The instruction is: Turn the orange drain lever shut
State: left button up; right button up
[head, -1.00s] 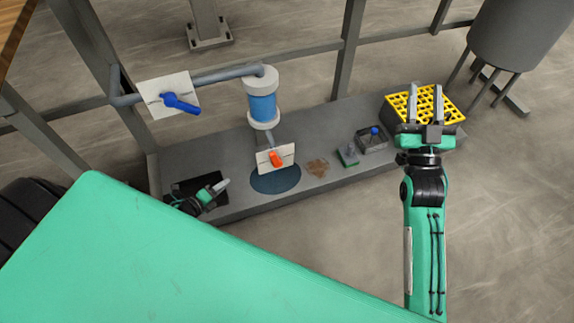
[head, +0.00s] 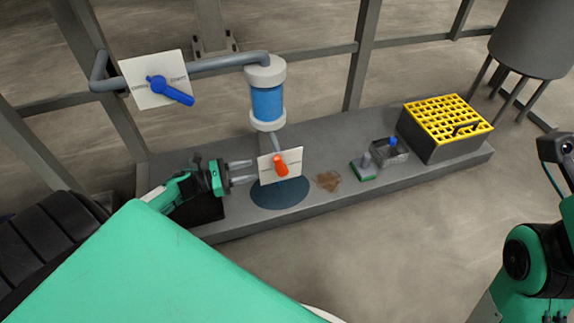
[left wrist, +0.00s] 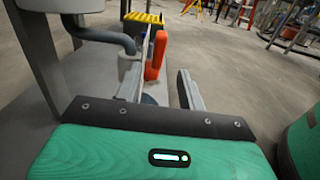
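The orange drain lever (head: 281,166) sits on a white plate (head: 294,158) below the blue filter housing (head: 267,103). The lever is roughly upright in the head view, across the plate's long side; the plate's marks are too small to read. My left gripper (head: 252,171) is just left of the lever, its fingers apart and pointing at it, with nothing held. In the left wrist view the lever (left wrist: 155,56) shows ahead, in the gap between the open fingers (left wrist: 160,85). It looks clear of both fingers. My right arm shows at the right edge, its gripper out of view.
A blue lever (head: 170,90) on a white plate is on the pipe at upper left. On the grey bench (head: 325,136) are a dark blue round patch (head: 279,195), a brown stain (head: 328,180), a green-based item (head: 363,172), a small tray (head: 388,155) and a yellow-topped box (head: 448,118).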

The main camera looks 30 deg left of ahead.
aim_at(280, 166)
pick_arm(q)
jog(key=b+x, duration=0.4)
jog(key=x, duration=0.9)
grip_shut()
